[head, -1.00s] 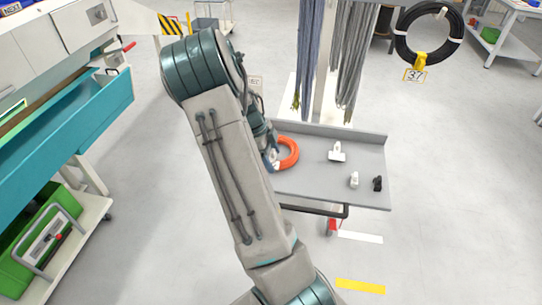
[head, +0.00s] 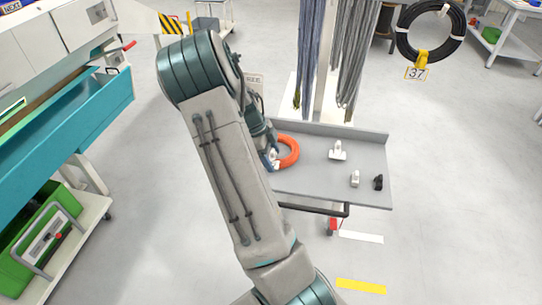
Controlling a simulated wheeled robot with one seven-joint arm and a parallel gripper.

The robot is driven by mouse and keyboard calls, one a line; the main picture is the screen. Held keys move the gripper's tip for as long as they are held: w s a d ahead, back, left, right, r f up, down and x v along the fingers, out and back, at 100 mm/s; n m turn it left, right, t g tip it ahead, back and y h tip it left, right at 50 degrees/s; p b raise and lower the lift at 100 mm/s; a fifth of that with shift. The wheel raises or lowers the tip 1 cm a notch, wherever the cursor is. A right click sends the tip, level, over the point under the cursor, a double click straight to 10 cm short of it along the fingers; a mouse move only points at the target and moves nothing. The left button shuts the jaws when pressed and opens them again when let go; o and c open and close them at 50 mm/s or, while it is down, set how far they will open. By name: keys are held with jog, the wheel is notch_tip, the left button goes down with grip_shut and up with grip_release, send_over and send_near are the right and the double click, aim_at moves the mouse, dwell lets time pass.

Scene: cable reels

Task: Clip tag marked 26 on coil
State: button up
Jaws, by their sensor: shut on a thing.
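An orange coil (head: 289,150) lies on the grey tray at its left end; its left part is hidden behind my arm. My gripper (head: 271,159) is at the coil's left side, mostly hidden by my own arm links. It is shut on a small white tag (head: 275,157), which shows against the inside of the coil. No number on this tag can be read, and I cannot tell whether it touches or grips the coil. Other clips lie on the tray: a white one with a flat plate (head: 338,151), a smaller white one (head: 355,178) and a black one (head: 378,182).
The grey tray (head: 320,180) has a raised back edge, with hanging grey cables (head: 350,60) behind it. A teal drawer bench (head: 70,130) stands at left. Floor at right is clear.

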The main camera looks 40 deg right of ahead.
jog(key=shift+s+f+b, duration=0.1)
jog(key=shift+f+b, duration=0.85)
jog(key=shift+f, duration=0.3)
dwell(1.1)
jog(key=o, duration=1.1)
jog(key=shift+o, duration=0.2)
jog(key=shift+r, duration=0.2)
jog(key=shift+r+p, duration=2.35)
jog(key=shift+r, duration=1.05)
